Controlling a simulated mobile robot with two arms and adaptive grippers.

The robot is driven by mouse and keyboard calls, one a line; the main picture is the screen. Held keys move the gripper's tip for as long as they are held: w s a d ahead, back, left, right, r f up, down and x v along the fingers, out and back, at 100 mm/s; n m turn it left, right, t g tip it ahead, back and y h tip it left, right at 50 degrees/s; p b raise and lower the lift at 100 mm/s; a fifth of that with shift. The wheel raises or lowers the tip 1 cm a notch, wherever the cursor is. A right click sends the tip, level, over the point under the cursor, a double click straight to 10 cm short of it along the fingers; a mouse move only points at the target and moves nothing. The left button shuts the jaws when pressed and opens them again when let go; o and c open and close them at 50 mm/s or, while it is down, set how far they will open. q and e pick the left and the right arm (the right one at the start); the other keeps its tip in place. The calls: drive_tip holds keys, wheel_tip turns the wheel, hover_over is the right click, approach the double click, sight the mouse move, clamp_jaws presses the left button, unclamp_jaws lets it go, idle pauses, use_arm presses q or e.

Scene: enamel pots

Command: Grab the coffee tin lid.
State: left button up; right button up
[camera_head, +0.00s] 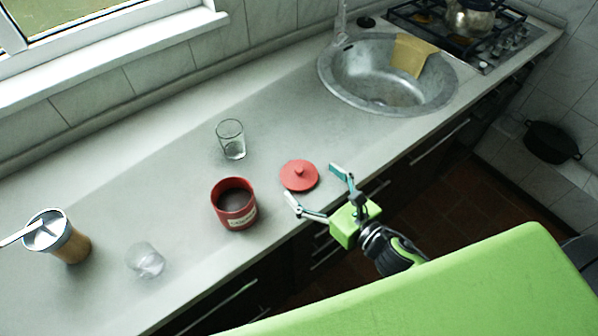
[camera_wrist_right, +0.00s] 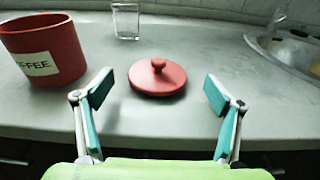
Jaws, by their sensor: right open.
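The red coffee tin lid (camera_head: 299,175) lies flat on the counter, knob up, to the right of the open red coffee tin (camera_head: 235,204). In the right wrist view the lid (camera_wrist_right: 158,77) is centred ahead, between and beyond the fingers, and the tin (camera_wrist_right: 42,50) with its label stands at the left. My right gripper (camera_head: 313,186) is open and empty at the counter's front edge, its fingers spread toward the lid and not touching it. My left gripper is not in view.
A clear glass (camera_head: 231,139) stands behind the tin. A metal sink (camera_head: 388,75) with a yellow cloth (camera_head: 411,56) is at the back right. The counter around the lid is clear.

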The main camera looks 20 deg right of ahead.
sight(301, 174)
drive_tip(key=shift+w+a+p, duration=0.25)
drive_tip(key=shift+w+p, duration=0.05)
drive_tip(key=shift+w, duration=0.2)
drive_tip(key=p+x, duration=0.1)
drive_tip(key=x, duration=0.2)
drive_tip(key=shift+w+a+f, duration=0.1)
drive_tip(key=shift+w+a, duration=0.05)
drive_tip(key=shift+w+a+f, duration=0.15)
drive_tip(key=shift+w, duration=0.3)
drive_tip(key=c, duration=1.2)
